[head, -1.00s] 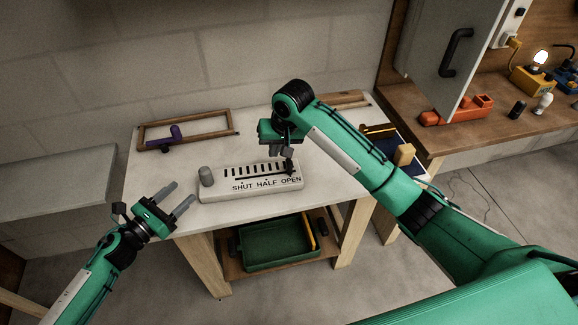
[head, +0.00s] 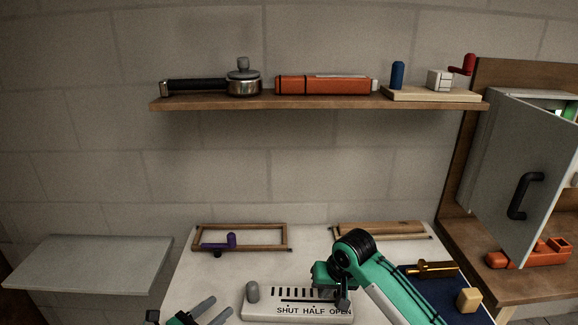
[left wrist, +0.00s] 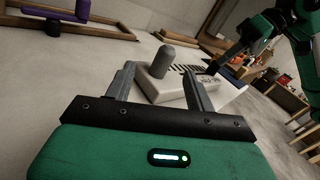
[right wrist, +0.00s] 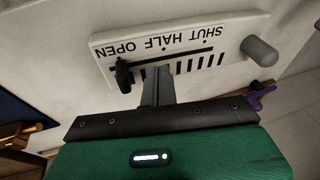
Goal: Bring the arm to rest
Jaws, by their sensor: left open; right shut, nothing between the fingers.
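My right gripper (head: 342,298) is shut and empty, over the OPEN end of the white panel (head: 262,312) marked SHUT HALF OPEN. In the right wrist view its closed fingers (right wrist: 157,85) are beside the black slider knob (right wrist: 123,75), which sits at the OPEN end of the slot. I cannot tell whether they touch. My left gripper (head: 204,312) is open and empty, low at the left of the panel. In the left wrist view its spread fingers (left wrist: 160,88) frame the panel's grey peg (left wrist: 180,54).
A wall shelf (head: 330,103) holds a portafilter-like tool (head: 243,84), an orange-red cylinder (head: 322,85) and small parts. A wooden frame with a purple handle (head: 231,241) lies on the white table. A blue tray (head: 447,300) is at right. A grey cabinet door (head: 530,165) stands open.

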